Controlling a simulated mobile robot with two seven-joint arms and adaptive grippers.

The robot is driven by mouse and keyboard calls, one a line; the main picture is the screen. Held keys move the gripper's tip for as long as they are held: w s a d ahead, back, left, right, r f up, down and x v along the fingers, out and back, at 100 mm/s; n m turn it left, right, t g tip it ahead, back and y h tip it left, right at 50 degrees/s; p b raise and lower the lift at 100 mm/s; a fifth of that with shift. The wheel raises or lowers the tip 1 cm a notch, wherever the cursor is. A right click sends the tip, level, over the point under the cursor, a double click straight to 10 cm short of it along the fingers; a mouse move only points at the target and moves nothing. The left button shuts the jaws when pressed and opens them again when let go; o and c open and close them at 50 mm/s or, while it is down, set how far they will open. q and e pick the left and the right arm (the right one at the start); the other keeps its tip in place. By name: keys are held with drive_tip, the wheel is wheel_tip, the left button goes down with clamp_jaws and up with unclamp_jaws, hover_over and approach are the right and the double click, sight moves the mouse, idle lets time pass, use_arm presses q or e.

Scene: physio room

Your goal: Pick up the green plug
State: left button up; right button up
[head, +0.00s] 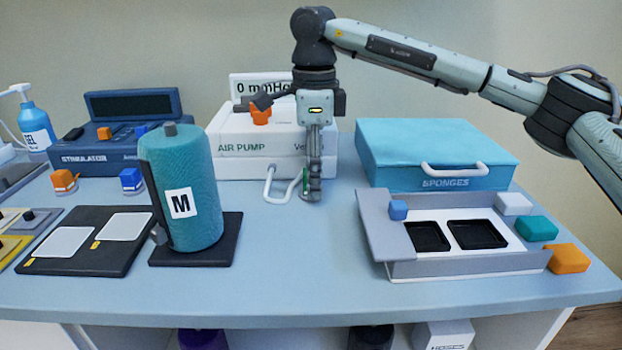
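A small green piece, which looks like the green plug (306,186), shows at the left edge of my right gripper's fingertips, in front of the air pump. Most of it is hidden behind the fingers. My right gripper (313,188) points straight down, low near the table top. Its fingers line up one behind the other in this view, so I cannot tell whether they are open or closed around the plug. A white hose (271,186) loops from the white air pump (237,140) towards the fingertips. My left gripper is not in view.
A teal cylinder marked M (184,205) stands on a dark plate at left. The blue stimulator (105,135) is behind it. At right are the teal SPONGES case (435,155) and a grey tray (470,262) with sponge blocks nearby. The front middle of the table (310,265) is clear.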

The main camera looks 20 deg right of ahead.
drive_tip(key=c, duration=0.7)
